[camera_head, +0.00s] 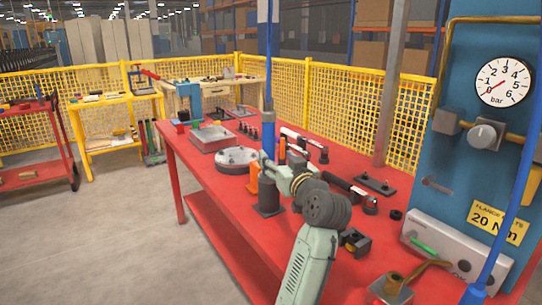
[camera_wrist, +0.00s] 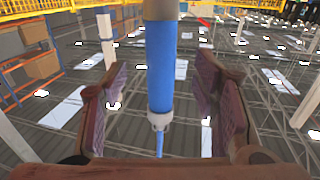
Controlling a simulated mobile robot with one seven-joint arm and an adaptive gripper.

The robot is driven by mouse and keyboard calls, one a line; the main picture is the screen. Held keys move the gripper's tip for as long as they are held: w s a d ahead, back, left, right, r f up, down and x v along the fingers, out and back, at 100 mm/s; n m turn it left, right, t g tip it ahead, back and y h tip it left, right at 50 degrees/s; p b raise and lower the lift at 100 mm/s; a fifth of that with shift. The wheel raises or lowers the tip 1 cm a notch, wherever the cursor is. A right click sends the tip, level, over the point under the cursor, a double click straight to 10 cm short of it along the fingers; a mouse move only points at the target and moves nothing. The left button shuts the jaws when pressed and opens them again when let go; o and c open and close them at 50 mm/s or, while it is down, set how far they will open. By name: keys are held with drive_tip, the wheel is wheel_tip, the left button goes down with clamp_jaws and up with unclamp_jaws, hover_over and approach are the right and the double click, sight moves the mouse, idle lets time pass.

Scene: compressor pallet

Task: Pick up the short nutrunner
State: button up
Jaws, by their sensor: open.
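A blue upright cylindrical tool (camera_head: 268,134), which looks like the short nutrunner, stands over a black block-like stand (camera_head: 268,198) on the red table. A blue hose rises from its top. My gripper (camera_head: 279,176) is low beside the tool, in front of its lower part. In the wrist view, the blue tool (camera_wrist: 161,70) stands between the two open fingers of my gripper (camera_wrist: 160,95), with visible gaps on both sides. Its grey lower end is at the top of that view. The tool's lower end is partly hidden by my gripper in the head view.
The red table (camera_head: 215,205) holds an orange object (camera_head: 253,178), a round grey flange (camera_head: 236,158), a grey tray (camera_head: 211,138) and black-handled tools (camera_head: 345,187). A blue panel with a gauge (camera_head: 502,82) stands at right. Yellow fencing (camera_head: 335,98) runs behind.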

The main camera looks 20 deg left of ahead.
sight(271, 151)
drive_tip(key=shift+p+x, duration=0.3)
drive_tip(key=shift+x, duration=3.3)
drive_tip(key=shift+c, duration=0.4)
clamp_jaws()
drive_tip(key=shift+r, duration=0.15)
